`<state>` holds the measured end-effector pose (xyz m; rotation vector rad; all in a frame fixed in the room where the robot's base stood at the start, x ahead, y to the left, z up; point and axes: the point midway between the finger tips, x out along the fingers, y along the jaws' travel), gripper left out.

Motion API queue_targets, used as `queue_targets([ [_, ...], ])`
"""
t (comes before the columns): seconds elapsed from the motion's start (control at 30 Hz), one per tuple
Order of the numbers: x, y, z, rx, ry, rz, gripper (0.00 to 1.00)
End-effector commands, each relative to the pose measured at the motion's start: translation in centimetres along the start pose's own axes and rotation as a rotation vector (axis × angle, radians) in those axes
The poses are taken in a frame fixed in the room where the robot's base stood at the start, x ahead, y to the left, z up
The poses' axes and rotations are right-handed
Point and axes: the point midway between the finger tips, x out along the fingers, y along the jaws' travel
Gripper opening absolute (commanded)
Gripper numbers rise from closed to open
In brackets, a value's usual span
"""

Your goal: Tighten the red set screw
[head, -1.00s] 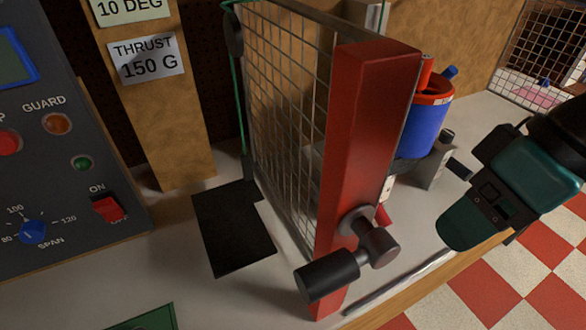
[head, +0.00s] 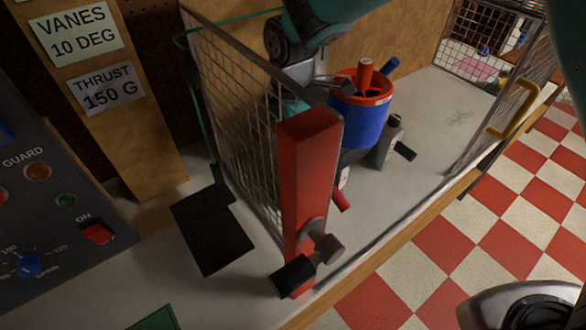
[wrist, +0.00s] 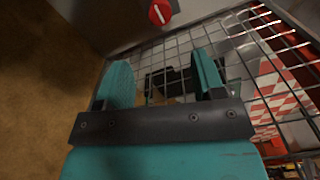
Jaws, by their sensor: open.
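The ducted rotor, a blue cup (head: 360,128) with a red rim, stands behind the mesh guard's red post in the head view. A red peg (head: 365,74) stands up at its rim, with a blue peg (head: 389,68) beside it. Another red peg (head: 341,201) sticks out low down. I cannot tell which red part is the set screw. My gripper (wrist: 160,82) is open and empty in the wrist view, its teal fingers apart in front of the mesh. A red round part with a pale slot (wrist: 159,12) lies beyond the fingers. In the head view my fingertips are not clear.
The mesh guard (head: 240,130) and its red post (head: 309,180) stand left of the rotor. A dark knob (head: 293,277) juts from the post's foot. A second mesh panel with a yellow handle (head: 514,108) stands at right.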

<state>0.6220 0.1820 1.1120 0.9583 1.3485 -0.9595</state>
Motion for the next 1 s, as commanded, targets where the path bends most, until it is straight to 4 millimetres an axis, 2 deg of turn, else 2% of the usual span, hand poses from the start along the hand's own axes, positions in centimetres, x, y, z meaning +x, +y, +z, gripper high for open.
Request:
queue_targets([
  [0.3,7.2,-0.2,0.1,0.002,-0.001,-0.006,0.63],
  [0.5,10.8,-0.1,0.1,0.003,0.0,-0.003,0.63],
  [0.7,12.7,-0.1,0.0,0.002,0.001,-0.001,0.63],
  [1.0,13.0,-0.1,0.0,0.002,0.001,0.0,0.63],
])
